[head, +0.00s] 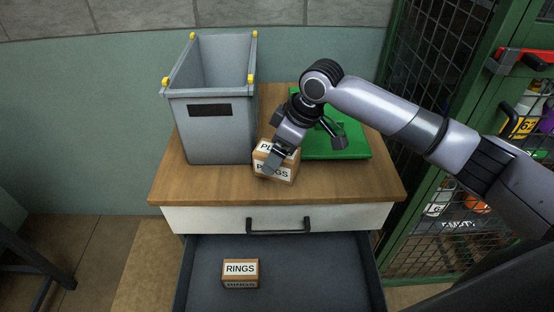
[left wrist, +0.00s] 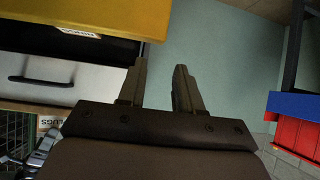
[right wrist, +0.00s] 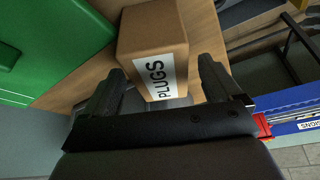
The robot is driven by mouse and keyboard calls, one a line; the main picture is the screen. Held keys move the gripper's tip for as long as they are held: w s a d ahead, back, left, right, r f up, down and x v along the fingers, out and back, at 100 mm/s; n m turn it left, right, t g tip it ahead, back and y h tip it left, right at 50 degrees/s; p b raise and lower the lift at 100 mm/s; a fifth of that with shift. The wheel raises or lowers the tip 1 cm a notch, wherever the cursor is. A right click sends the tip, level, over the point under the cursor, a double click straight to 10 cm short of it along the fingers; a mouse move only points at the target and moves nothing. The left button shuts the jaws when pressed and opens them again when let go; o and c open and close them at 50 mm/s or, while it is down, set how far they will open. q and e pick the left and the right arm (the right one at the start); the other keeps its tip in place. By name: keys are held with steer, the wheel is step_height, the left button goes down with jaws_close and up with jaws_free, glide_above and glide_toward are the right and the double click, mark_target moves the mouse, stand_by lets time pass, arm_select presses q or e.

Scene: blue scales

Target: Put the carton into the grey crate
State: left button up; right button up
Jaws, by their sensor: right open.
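A brown carton (head: 275,162) with a white label stands on the wooden top of the drawer cabinet; its label reads PLUGS in the right wrist view (right wrist: 150,45). My right gripper (right wrist: 158,88) is open, its fingers on either side of the carton's near end; contact cannot be told. In the head view it partly covers the carton. The grey crate (head: 208,130), open-topped with yellow corner knobs, stands on the cabinet left of the carton. My left gripper (left wrist: 160,85) is open and empty in the left wrist view, and is outside the head view.
A green scale (head: 345,145) stands right of the carton. Below, an open drawer (head: 320,270) holds another carton (head: 240,272) labelled RINGS. A green mesh cage (head: 440,60) stands at the right. Some bare wooden top (head: 210,182) lies in front of the crate.

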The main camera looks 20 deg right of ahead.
steer(key=shift+f, duration=0.15)
stand_by(0.3)
steer(key=c, duration=1.4)
